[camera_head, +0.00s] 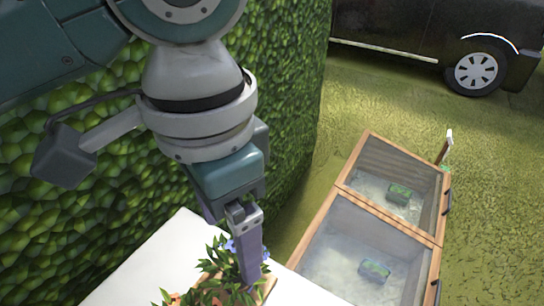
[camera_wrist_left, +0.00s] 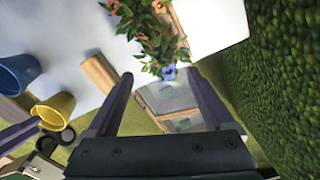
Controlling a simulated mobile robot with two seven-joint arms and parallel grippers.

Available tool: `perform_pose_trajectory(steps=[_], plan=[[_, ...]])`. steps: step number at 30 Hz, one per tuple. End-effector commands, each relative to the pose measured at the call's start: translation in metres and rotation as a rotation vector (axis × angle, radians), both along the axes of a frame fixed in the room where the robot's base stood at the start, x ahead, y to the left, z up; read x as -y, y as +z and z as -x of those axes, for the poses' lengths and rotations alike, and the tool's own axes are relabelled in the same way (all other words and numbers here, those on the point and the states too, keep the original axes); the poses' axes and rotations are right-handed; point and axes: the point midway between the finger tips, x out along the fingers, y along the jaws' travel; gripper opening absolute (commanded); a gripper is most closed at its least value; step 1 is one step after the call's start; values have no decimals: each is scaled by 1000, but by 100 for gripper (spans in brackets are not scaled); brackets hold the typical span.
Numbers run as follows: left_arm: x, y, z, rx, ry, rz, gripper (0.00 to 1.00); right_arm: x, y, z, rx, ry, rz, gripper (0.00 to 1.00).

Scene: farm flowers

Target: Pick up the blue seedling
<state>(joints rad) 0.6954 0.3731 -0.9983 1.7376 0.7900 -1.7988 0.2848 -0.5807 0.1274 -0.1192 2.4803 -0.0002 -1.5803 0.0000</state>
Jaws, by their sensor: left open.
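The blue seedling (camera_head: 229,246) has blue flowers and green leaves and stands on the white table at the bottom of the head view. In the left wrist view its blue bloom (camera_wrist_left: 169,72) shows between the fingertips, at the lower edge of the foliage. My left gripper (camera_head: 241,268) points down at the plant, with one finger in front of the leaves. In the wrist view the left gripper (camera_wrist_left: 159,76) is open, with nothing clearly held between its fingers. The plant's base is hidden in the head view.
Orange flowers (camera_wrist_left: 140,28) grow close beside the blue one. The white table (camera_head: 150,262) also bears a wooden piece (camera_wrist_left: 98,73). A blue pot (camera_wrist_left: 18,72) and yellow pot (camera_wrist_left: 56,106) show at left. A glazed wooden frame (camera_head: 322,220) stands right of the table; a hedge (camera_head: 290,110) rises behind.

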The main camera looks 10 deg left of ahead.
Motion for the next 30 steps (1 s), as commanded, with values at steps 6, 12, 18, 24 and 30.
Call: perform_pose_trajectory(steps=[6,12,18,24,30], plan=[[-2,-33,0,-5,3,-8,86,-1,-9,0,0,-2,-4,34],[-2,-51,-2,-3,0,-6,86,-2,-12,0,0,-5,-8,34],[-3,-83,-5,-2,1,-6,86,-3,-21,0,1,-5,-9,34],[-3,-97,-5,0,0,-5,86,-3,-24,0,0,-5,-9,34],[-3,-97,-5,1,-1,-4,85,-3,-23,0,1,-5,-9,34]])
